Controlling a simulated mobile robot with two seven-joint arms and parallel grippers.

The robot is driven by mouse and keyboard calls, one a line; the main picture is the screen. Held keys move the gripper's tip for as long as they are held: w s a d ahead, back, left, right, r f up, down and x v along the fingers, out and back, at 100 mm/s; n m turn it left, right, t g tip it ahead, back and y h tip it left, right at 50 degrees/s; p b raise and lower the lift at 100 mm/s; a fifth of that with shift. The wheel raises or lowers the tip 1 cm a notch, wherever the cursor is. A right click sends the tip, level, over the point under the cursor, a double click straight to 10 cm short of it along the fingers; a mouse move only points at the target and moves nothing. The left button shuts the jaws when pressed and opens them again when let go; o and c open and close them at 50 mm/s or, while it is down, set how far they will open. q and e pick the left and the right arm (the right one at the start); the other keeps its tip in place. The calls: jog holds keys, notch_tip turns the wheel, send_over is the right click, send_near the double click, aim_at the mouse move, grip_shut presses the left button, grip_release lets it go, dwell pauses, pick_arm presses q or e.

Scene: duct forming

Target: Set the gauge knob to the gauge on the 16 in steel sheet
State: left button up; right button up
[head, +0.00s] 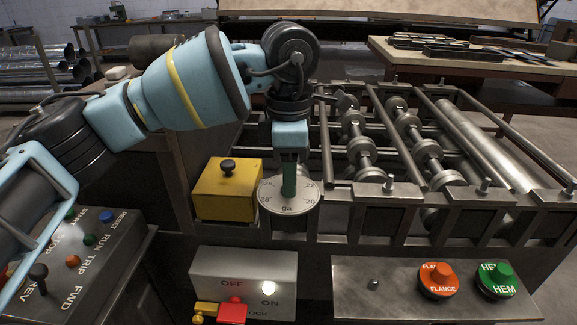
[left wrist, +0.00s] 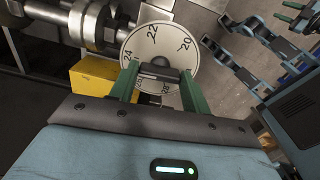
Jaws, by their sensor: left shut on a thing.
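The gauge dial (head: 300,205) is a round pale plate marked "ga", on the front of the roller machine. My left gripper (head: 289,180) points down at it, green fingers shut on the gauge knob at its centre. In the left wrist view the dial (left wrist: 145,42) shows 24, 22 and 20, and the dark gauge knob (left wrist: 160,77) sits between the fingers. The knob's pointer is hidden, so I cannot read its setting. My right gripper (left wrist: 287,12) shows small in that view, its green fingers apart and empty. I cannot make out a 16 in steel sheet.
A yellow box (head: 226,195) stands just left of the dial. Below are an ON/OFF panel (head: 243,275) with a red and yellow latch, and orange FLANGE (head: 438,275) and green HEM (head: 496,277) knobs. A button console (head: 85,255) is at lower left. Rollers (head: 420,150) lie right of my gripper.

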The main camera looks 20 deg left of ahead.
pick_arm(q)
jog(key=n+p, duration=0.2)
jog(key=n, duration=0.1)
jog(key=shift+r+p, duration=0.35)
jog(key=shift+p, duration=0.05)
jog(key=n+p, duration=0.4)
jog(key=n, duration=0.1)
jog(key=shift+f+n+p, duration=0.1)
jog(key=shift+n+p, duration=0.7)
jog(key=shift+n, duration=0.4)
jog(key=shift+f+n, duration=0.1)
jog(key=shift+n, duration=0.2)
pick_arm(e)
jog(key=w+r+t, duration=0.1)
jog(key=w+r, duration=0.4)
jog(key=r, duration=0.5)
jog(key=shift+d+r+t, duration=0.25)
jog(key=shift+d+t, duration=0.1)
jog(key=shift+t, duration=0.05)
pick_arm(q)
jog(key=shift+f, duration=0.1)
pick_arm(e)
jog(key=shift+w, duration=0.15)
pick_arm(q)
jog(key=o, duration=1)
pick_arm(e)
jog(key=shift+a, duration=0.1)
